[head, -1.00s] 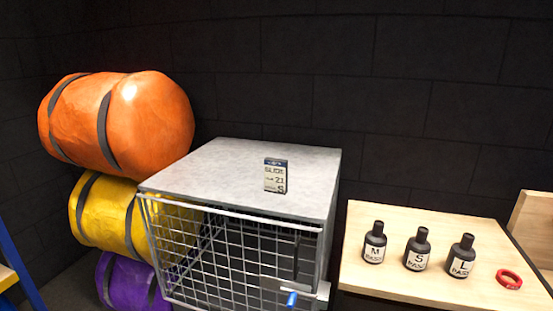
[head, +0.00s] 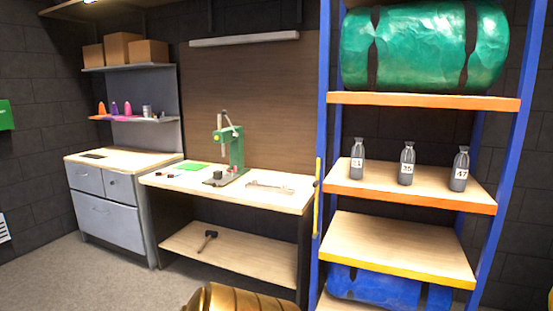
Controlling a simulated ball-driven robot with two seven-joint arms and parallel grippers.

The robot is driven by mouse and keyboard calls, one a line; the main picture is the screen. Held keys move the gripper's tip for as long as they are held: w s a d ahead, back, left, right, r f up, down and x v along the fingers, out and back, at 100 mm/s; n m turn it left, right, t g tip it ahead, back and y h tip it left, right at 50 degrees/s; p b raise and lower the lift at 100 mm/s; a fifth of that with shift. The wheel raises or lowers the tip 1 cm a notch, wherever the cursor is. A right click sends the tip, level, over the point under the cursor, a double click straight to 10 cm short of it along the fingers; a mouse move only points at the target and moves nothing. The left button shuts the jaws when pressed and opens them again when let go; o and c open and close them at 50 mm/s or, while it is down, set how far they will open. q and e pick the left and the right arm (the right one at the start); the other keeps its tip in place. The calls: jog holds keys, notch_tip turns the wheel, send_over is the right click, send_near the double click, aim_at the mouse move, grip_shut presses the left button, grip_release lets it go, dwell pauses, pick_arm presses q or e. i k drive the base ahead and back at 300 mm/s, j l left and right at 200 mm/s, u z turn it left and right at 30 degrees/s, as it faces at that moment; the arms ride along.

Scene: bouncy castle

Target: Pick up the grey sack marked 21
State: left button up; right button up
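Three small grey sacks with tied necks and white number labels stand upright in a row on the middle board (head: 400,187) of the blue-framed rack. The left sack (head: 357,160) has a small label that seems to end in 1; its first digit is hard to read. The middle sack (head: 407,165) seems to read 35. The right sack (head: 460,170) reads 47. The sacks stand apart from each other. Neither of my grippers is in view.
A green roll (head: 425,45) lies above, a blue roll (head: 385,288) low in the rack. Left are a workbench (head: 270,188) with a green press (head: 232,150), and a grey cabinet (head: 110,205). A gold rounded shape (head: 240,300) is at the bottom edge. Floor shows at lower left.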

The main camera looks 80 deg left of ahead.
aim_at(357, 167)
jog(key=u, duration=2.1)
jog(key=i, duration=0.25)
